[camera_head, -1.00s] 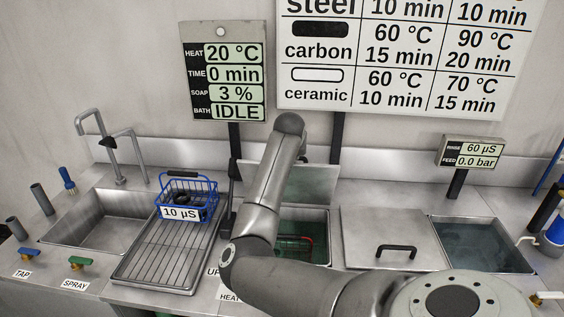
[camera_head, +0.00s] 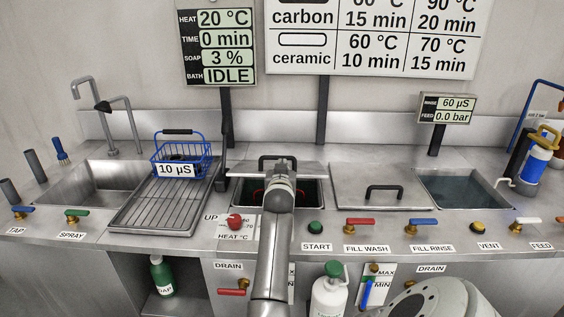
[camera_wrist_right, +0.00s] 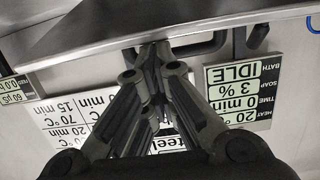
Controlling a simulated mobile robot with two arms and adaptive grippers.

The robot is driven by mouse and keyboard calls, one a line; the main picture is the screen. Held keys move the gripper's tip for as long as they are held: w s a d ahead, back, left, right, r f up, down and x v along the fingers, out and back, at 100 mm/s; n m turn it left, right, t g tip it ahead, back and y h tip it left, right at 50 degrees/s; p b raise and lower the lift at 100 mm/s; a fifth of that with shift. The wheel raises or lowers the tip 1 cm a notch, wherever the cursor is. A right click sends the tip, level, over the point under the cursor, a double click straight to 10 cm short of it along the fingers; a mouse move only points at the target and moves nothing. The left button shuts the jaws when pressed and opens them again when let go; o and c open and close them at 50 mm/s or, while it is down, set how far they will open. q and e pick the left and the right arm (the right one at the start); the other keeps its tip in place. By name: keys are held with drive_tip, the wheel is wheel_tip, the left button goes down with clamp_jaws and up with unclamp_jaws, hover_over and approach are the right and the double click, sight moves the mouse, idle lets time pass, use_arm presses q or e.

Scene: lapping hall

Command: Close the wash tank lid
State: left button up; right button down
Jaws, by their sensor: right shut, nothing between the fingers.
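The wash tank (camera_head: 311,195) is in the middle of the counter in the head view, its front part uncovered, with red handles of something inside. Its steel lid (camera_head: 308,167) stands part-open at the back and shows as a thin band with a dark handle (camera_head: 266,161). My right arm reaches over the tank, and my right gripper (camera_head: 283,164) is at the lid, largely hidden behind its own wrist. In the right wrist view the fingers (camera_wrist_right: 155,50) are shut and empty, close to the lid plate (camera_wrist_right: 130,24) and handle (camera_wrist_right: 186,52); contact is unclear. My left gripper is not in view.
A blue basket (camera_head: 180,160) stands on the drain rack (camera_head: 150,215) at left. A closed lid (camera_head: 350,190) with a handle lies right of the wash tank, beside an open water-filled basin (camera_head: 465,188). Knobs and valves line the front edge.

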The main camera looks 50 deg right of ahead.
drive_tip(key=shift+s+a+f+b, duration=0.15)
drive_tip(key=shift+a+f, duration=0.05)
drive_tip(key=shift+f, duration=0.4)
drive_tip(key=shift+s+a+f+b, duration=0.1)
drive_tip(key=shift+s+a+f, duration=0.1)
drive_tip(key=shift+f, duration=0.45)
drive_tip(key=shift+s+a+f+b, duration=0.1)
drive_tip(key=shift+a+f+b, duration=0.1)
drive_tip(key=shift+f, duration=0.4)
drive_tip(key=shift+r, duration=0.2)
